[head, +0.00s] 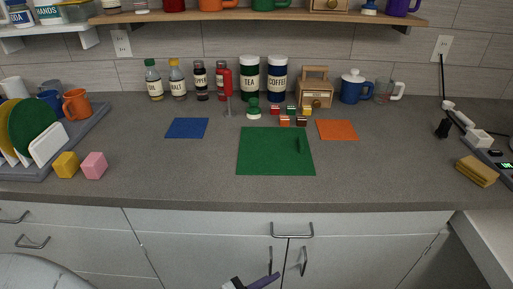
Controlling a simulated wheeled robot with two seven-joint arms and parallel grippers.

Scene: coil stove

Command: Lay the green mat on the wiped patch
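The green mat (262,160) lies flat on the grey countertop, right of the picture's middle and close to the front edge. A small dark green upright piece (298,143) shows on its right part. I cannot make out a wiped patch on the counter; any patch under the mat is hidden. Part of a gripper, which looks like my left one (252,283), shows at the bottom edge, below the counter and well apart from the mat. Its fingers are mostly cut off, so I cannot tell its opening. My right gripper is not in view.
A blue mat (187,128) and an orange mat (337,130) lie either side behind the green one. Small colored blocks (285,121) and jars (250,78) stand behind. Counter between is clear.

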